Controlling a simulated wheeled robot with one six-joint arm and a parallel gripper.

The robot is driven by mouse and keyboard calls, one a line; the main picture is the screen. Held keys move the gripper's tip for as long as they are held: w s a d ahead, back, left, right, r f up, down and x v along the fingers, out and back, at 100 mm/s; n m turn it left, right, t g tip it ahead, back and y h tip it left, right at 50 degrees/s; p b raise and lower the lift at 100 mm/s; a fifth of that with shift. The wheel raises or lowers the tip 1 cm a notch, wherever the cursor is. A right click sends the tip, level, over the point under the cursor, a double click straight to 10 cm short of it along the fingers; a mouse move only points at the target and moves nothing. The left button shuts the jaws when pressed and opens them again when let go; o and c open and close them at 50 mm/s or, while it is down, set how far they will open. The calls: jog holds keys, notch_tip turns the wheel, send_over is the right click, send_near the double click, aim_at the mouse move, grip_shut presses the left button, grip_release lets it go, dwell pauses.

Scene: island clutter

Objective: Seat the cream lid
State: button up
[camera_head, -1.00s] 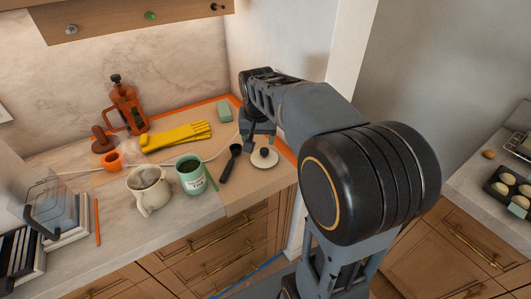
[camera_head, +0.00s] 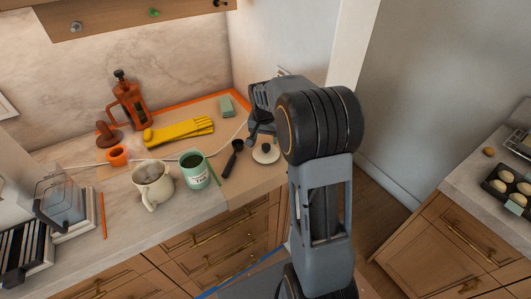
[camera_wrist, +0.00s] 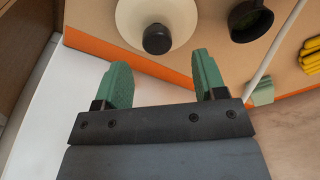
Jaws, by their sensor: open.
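The cream lid (camera_head: 264,156) lies on the counter with its dark knob up, right of a black scoop. In the wrist view the cream lid (camera_wrist: 130,18) is at the top, and its dark knob (camera_wrist: 157,39) lies just beyond the fingertips. My gripper (camera_wrist: 163,70) is open and empty, its two green fingers spread apart short of the knob. In the head view my gripper is close by the lid and partly hidden by my arm. The cream jug (camera_head: 152,186) stands on the counter at the left, with its mouth uncovered.
A mint mug (camera_head: 196,171) stands between the jug and the black scoop (camera_head: 233,157). Yellow gloves (camera_head: 180,131), an orange press (camera_head: 129,101), an orange ring (camera_head: 117,155) and a green sponge (camera_head: 227,106) sit behind. A wall borders the lid's right side.

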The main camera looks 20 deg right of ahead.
aim_at(266, 145)
jog(key=shift+w+d+f+p, duration=0.15)
jog(key=shift+f+p, duration=0.1)
jog(key=shift+f, duration=1.05)
jog(key=shift+d+f+p, duration=0.15)
jog(key=shift+f+p, duration=0.1)
jog(key=shift+f, duration=1)
jog(key=shift+c, duration=0.4)
jog(key=c, duration=1)
jog(key=shift+r, duration=0.15)
